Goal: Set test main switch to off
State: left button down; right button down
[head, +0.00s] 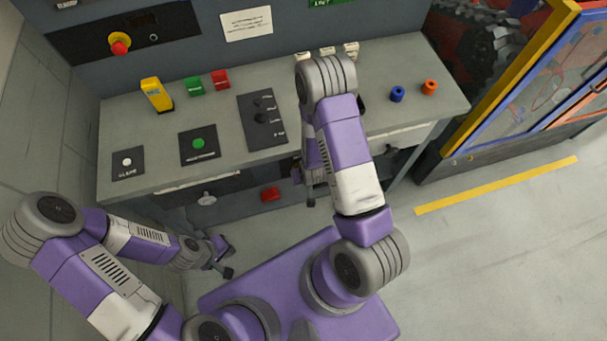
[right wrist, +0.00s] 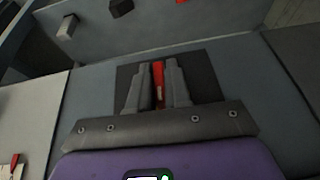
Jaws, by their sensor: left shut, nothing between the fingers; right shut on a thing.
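In the right wrist view a red lever (right wrist: 158,80) stands in front of a dark square plate (right wrist: 207,78) on a grey panel. I take it for the test main switch. My right gripper (right wrist: 158,67) is shut on it, with one grey finger on each side. The fingers hide most of the lever, and I cannot read its position or any label. In the head view my right arm covers this place. My left gripper (head: 226,266) is shut and empty, low in front of the bench's left part.
Floor at right is clear.

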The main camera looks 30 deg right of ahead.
jog(key=shift+h, duration=0.3)
jog(key=c, duration=1.2)
grip_release()
jog(key=shift+o, duration=0.2)
jog(key=p+v, duration=0.1)
jog(key=v, duration=0.6)
jog(key=shift+r+p, duration=0.3)
jog(key=shift+p, duration=0.1)
